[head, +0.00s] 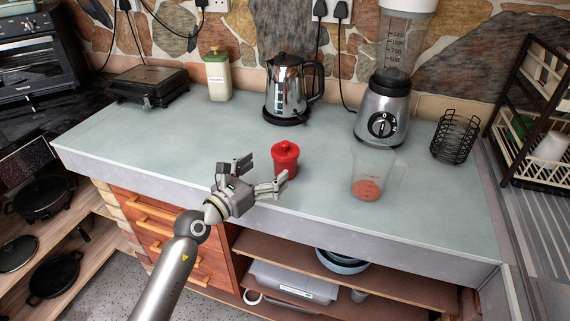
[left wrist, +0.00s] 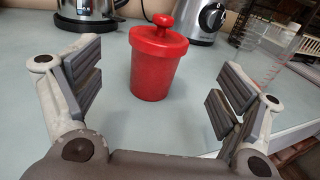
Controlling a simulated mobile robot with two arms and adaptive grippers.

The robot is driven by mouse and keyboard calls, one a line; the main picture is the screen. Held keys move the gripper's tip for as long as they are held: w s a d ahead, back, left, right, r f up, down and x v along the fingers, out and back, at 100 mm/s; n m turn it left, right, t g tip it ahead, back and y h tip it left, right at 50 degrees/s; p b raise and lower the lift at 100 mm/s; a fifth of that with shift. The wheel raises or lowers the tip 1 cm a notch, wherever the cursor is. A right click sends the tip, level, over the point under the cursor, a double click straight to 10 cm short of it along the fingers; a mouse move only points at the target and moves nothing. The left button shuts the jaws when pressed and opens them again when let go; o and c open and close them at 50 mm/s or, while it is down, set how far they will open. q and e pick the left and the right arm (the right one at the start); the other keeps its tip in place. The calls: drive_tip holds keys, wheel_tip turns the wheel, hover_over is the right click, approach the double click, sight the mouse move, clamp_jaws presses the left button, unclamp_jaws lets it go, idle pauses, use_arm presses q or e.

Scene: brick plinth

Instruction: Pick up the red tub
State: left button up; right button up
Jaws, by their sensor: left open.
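The red tub (head: 285,160) stands upright on the grey-green counter (head: 235,135), near its front edge. It has a red lid with a round knob. In the left wrist view the red tub (left wrist: 155,68) stands ahead, between the open fingers and beyond their tips. My left gripper (head: 262,176) is open and empty at the counter's front edge, just in front and to the left of the tub. Its two padded fingers also show in the left wrist view (left wrist: 160,92). They do not appear to touch the tub. My right gripper is not in view.
A clear measuring jug (head: 378,176) stands right of the tub. Behind are a steel kettle (head: 288,88), a blender (head: 386,105), a cream canister (head: 217,77) and a black grill (head: 149,86). A black wire basket (head: 455,137) stands at right. The counter left of the tub is clear.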

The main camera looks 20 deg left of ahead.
sight(286, 149)
use_arm(q)
drive_tip(key=x, duration=0.9)
drive_tip(key=shift+a, duration=0.15)
drive_tip(key=shift+r, duration=0.1)
drive_tip(key=c, duration=1.2)
